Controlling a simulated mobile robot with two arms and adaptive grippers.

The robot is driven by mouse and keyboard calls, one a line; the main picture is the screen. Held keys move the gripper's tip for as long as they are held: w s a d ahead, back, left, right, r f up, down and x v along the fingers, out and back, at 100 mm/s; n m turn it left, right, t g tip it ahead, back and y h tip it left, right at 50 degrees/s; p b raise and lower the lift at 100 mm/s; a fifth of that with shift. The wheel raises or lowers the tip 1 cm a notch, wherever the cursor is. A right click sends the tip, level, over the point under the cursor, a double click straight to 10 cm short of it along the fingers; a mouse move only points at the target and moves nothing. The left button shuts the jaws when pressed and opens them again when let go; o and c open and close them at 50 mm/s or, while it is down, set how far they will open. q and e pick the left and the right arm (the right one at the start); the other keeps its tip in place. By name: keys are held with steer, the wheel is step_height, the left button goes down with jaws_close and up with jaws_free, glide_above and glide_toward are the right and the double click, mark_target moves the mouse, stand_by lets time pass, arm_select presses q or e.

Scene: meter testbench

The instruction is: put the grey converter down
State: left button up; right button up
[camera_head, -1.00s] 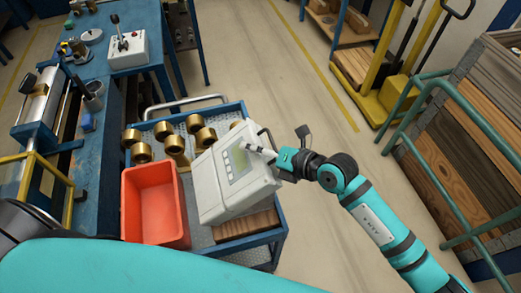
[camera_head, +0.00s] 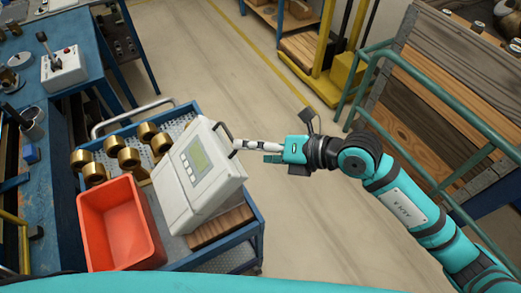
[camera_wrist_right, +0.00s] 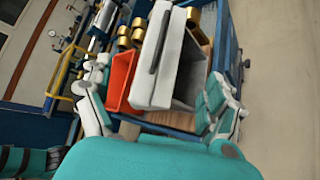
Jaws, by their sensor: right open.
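The grey converter (camera_head: 197,178), a pale box with a small display and buttons, stands tilted in the picture on the blue cart (camera_head: 255,230), beside the red bin and by a wooden block. Its dark handle is on the right side. My right gripper (camera_head: 254,151) is open just right of the converter's upper part, its fingertips close to the handle; I cannot tell whether they touch. In the right wrist view the converter (camera_wrist_right: 165,60) shows between and beyond the spread fingers of the right gripper (camera_wrist_right: 152,95). My left gripper is not in view.
The red bin (camera_head: 118,225) stands left of the converter. Several brass fittings (camera_head: 128,158) lie behind it on the cart. A wooden block (camera_head: 222,226) is at the front right. A blue workbench (camera_head: 55,190) is at left; green rails (camera_head: 440,105) stand at right.

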steer(key=shift+s+d+r, duration=0.15)
steer(key=shift+d+r, duration=0.05)
steer(key=shift+d, duration=0.05)
